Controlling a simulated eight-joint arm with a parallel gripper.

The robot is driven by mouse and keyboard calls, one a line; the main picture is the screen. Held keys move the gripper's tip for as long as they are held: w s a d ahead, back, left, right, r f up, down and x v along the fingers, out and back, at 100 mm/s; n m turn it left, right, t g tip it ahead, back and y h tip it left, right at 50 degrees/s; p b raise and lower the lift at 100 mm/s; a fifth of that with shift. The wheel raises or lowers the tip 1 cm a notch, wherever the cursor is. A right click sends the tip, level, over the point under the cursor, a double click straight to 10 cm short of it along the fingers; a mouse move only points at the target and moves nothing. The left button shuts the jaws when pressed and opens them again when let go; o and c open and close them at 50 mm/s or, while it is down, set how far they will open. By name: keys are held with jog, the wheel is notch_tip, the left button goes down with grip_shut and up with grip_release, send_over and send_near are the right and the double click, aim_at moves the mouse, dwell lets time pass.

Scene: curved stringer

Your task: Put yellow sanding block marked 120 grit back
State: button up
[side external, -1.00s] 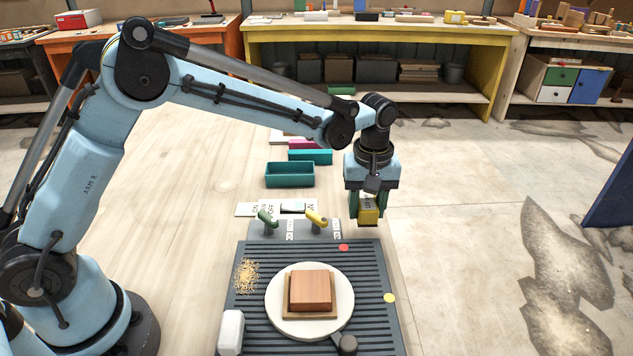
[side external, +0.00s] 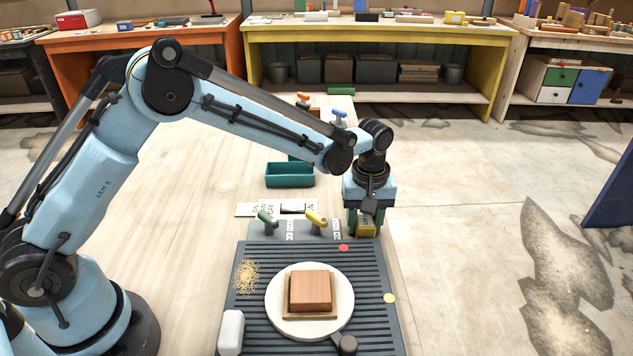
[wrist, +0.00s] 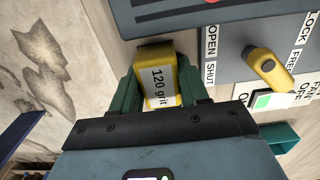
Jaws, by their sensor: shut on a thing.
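The yellow sanding block (side external: 367,231) is in my gripper (side external: 366,222), low by the far right corner of the grey slatted bench panel. In the wrist view the block (wrist: 158,88) shows a white label reading "120 grit". The green fingers of my gripper (wrist: 160,92) are shut on its two sides. I cannot tell whether the block touches the surface below it.
A yellow lever (side external: 316,219) and a green lever (side external: 268,218) stand left of the block. A white round plate (side external: 340,325) bears a wooden block (side external: 311,289). A teal bin (side external: 289,176) lies farther back. Bare concrete floor is on the right.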

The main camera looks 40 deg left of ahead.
aim_at(365, 217)
jog(key=shift+f, duration=0.5)
jog(key=o, duration=1.1)
notch_tip(365, 217, up, 13)
jog(key=shift+f, duration=0.2)
jog(key=s+a+r+m+t, duration=0.3)
jog(key=s+a+r+m, duration=0.1)
jog(key=s+a+r, duration=0.3)
jog(key=s+a+f+m+t, duration=0.1)
jog(key=s, duration=0.3)
jog(key=s+a+f+m+t, duration=0.1)
jog(key=s+a+f+m, duration=0.1)
jog(key=s, duration=0.1)
jog(key=s+a+f+m+t, duration=0.1)
jog(key=s+a+m+t, duration=0.1)
jog(key=s, duration=0.2)
jog(key=shift+s+f, duration=0.35)
